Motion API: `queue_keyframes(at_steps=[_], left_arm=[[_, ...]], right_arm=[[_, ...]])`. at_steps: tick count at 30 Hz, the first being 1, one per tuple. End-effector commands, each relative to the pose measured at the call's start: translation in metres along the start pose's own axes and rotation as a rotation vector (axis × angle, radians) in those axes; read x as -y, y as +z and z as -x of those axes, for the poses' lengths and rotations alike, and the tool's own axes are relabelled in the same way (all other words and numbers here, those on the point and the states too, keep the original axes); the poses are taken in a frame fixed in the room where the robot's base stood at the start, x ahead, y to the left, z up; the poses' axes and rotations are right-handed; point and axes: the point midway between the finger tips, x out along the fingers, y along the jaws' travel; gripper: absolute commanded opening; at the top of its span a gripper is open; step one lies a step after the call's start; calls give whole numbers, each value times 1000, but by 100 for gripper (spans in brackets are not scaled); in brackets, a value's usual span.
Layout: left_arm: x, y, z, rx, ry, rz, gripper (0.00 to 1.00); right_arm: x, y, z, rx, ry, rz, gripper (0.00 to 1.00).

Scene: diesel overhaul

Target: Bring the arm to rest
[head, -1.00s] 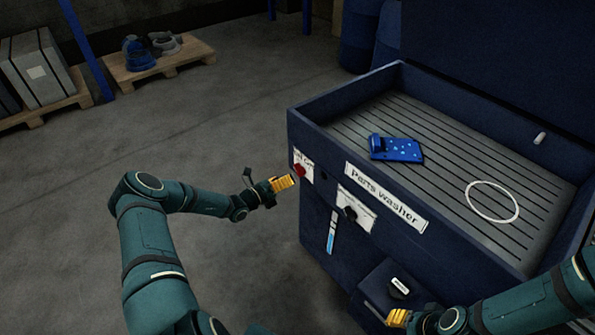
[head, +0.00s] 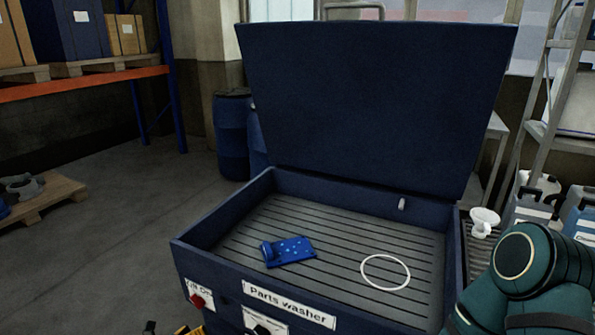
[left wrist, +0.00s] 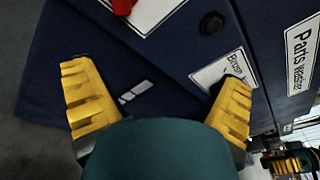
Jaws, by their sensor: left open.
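My left gripper (head: 186,329) shows only as a bit of yellow finger at the bottom edge of the head view, in front of the parts washer (head: 222,277). In the left wrist view the left gripper (left wrist: 157,82) is open, its two yellow fingers wide apart with nothing between them, facing the washer's dark blue front (left wrist: 160,62). My right gripper (left wrist: 291,164) appears small at the lower right of the left wrist view; its jaw state is unclear. In the head view only the right arm's teal links show at the right edge.
The washer lid stands open (head: 375,110). A blue part (head: 290,251) and a white ring (head: 385,272) lie on its slatted tray. A red knob (head: 197,301) is on its front. Drums (head: 232,135) stand behind it.

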Motion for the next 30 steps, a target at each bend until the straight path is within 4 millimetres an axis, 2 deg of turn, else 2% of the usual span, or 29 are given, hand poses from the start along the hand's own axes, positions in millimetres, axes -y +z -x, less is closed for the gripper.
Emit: queue_keyframes(at_steps=[1,3,6,9,12,16,21,25,30], left_arm=[[25,-20,-14,-100,-48,-64,96],[58,-54,-25,-256,-119,-184,96],[106,-106,-27,-493,-248,-408,96],[151,-156,-10,-733,-424,-714,96],[181,-191,19,-927,-628,-1076,96],[206,-208,54,-1056,-909,-1570,96],[233,-204,76,-1018,-1215,-2119,96],[250,-199,81,-926,-1343,-2371,96],[259,-197,82,-869,-1396,-2479,96]], right_arm=[[0,0,0,0,0,0,41],[0,0,0,0,0,0,41],[0,0,0,0,0,0,41],[0,0,0,-1,0,0,41],[0,0,0,-1,0,0,41],[0,0,0,-1,0,0,41],[0,0,0,0,0,0,41],[0,0,0,0,0,0,41],[0,0,0,0,0,0,41]])
